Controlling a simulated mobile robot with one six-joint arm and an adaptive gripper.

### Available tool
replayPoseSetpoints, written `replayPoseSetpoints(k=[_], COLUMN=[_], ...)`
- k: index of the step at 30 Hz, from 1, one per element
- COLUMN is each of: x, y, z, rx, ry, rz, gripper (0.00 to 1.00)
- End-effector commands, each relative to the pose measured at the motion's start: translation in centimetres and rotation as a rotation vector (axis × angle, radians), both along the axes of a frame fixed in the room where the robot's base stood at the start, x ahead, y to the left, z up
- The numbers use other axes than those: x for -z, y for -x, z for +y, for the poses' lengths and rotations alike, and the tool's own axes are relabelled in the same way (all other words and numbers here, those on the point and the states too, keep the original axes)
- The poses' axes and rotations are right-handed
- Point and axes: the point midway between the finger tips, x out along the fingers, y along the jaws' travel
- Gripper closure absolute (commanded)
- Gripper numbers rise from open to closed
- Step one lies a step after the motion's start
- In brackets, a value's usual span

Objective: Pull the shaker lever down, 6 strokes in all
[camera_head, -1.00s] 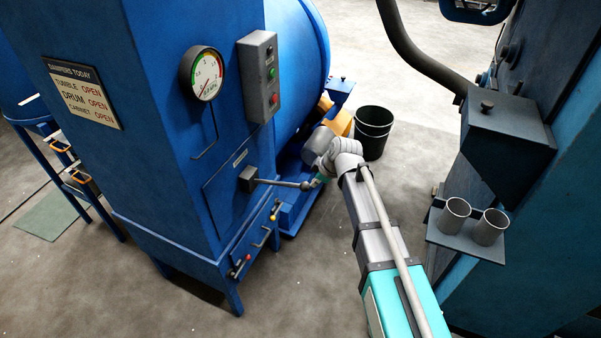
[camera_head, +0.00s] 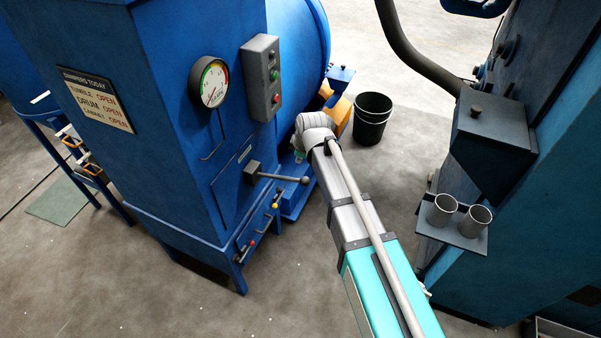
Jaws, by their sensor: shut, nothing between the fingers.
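The shaker lever (camera_head: 281,177) is a short grey rod with a round ball end. It sticks out to the right from a dark pivot block on the blue cabinet (camera_head: 165,130) and slopes slightly down. My gripper (camera_head: 299,157) shows only as a small greenish tip below my grey wrist. It is shut and empty, just above the ball end in the picture, with a small gap visible between them. My wrist hides most of the gripper, and its depth relative to the lever is hard to tell.
A round gauge (camera_head: 213,83) and a button box (camera_head: 262,77) are on the cabinet. Small knobbed handles (camera_head: 252,242) sit below the lever. A dark bucket (camera_head: 372,118) stands behind. At right, a shelf (camera_head: 450,235) holds two metal cups. Floor between is clear.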

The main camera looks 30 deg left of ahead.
Motion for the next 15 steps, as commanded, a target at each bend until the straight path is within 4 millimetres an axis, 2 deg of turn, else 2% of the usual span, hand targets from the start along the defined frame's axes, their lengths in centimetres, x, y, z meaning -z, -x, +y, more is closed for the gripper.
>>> replayPoseSetpoints(k=[15], x=[0.32], y=[-0.06], z=[0.07], rx=[0.000], ry=[0.000], rz=[0.000], gripper=[1.00])
